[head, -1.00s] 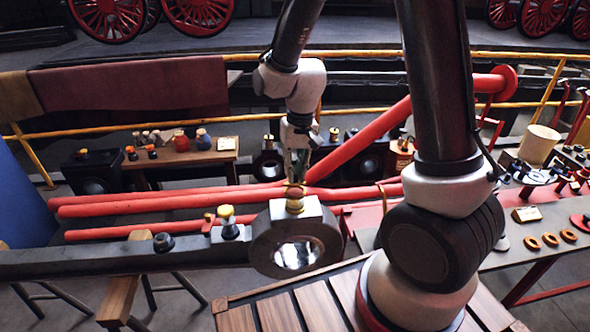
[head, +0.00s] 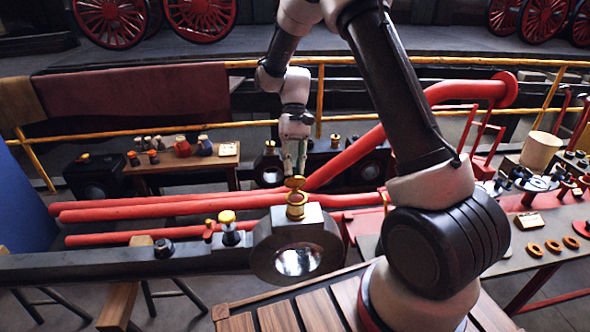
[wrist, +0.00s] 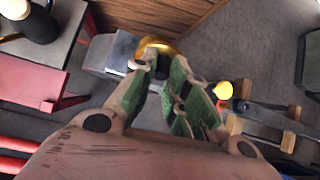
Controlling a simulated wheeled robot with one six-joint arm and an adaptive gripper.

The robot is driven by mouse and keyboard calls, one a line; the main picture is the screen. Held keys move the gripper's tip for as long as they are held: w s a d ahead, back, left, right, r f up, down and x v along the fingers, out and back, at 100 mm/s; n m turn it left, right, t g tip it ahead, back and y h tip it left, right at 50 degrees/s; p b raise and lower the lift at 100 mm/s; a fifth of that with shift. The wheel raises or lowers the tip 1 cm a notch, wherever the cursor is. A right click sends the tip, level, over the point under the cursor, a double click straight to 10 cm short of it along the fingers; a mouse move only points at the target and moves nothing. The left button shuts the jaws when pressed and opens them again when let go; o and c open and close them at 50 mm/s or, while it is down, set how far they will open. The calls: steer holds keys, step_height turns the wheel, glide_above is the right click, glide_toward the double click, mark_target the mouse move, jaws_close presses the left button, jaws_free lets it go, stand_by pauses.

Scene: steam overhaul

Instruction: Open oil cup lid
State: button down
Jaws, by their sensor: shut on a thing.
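The brass oil cup (head: 296,207) stands on top of the dark rod end with the round bore. Its round brass lid (head: 295,182) shows above the cup, raised and tilted. My gripper (head: 302,172) is at the lid from above and behind, its fingers close together. In the wrist view, my green-padded fingertips (wrist: 165,64) are at the brass lid (wrist: 158,44), with the left fingertip overlapping it. The fingers partly hide the cup there, and the exact contact is hard to see.
The dark rod (head: 110,262) runs left from the rod end (head: 297,245) and carries a yellow-topped fitting (head: 229,228). Red pipes (head: 150,205) pass behind. A bench with small parts (head: 538,222) is at right.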

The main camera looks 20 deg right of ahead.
mark_target(293, 183)
steer(key=w+g, duration=0.1)
steer(key=w+f+g, duration=0.1)
steer(key=g, duration=0.1)
steer(key=shift+d+y, duration=0.2)
steer(key=shift+y, duration=0.2)
steer(key=shift+w+d+f+g+y, duration=0.1)
steer(key=shift+w+f+g+y, duration=0.15)
steer(key=shift+g, duration=0.45)
steer(key=shift+w+d+f+g+y, duration=0.15)
steer(key=shift+w+f+g, duration=0.1)
steer(key=shift+g, duration=0.45)
steer(key=shift+a, duration=0.1)
steer(key=c, duration=1.4)
jaws_free()
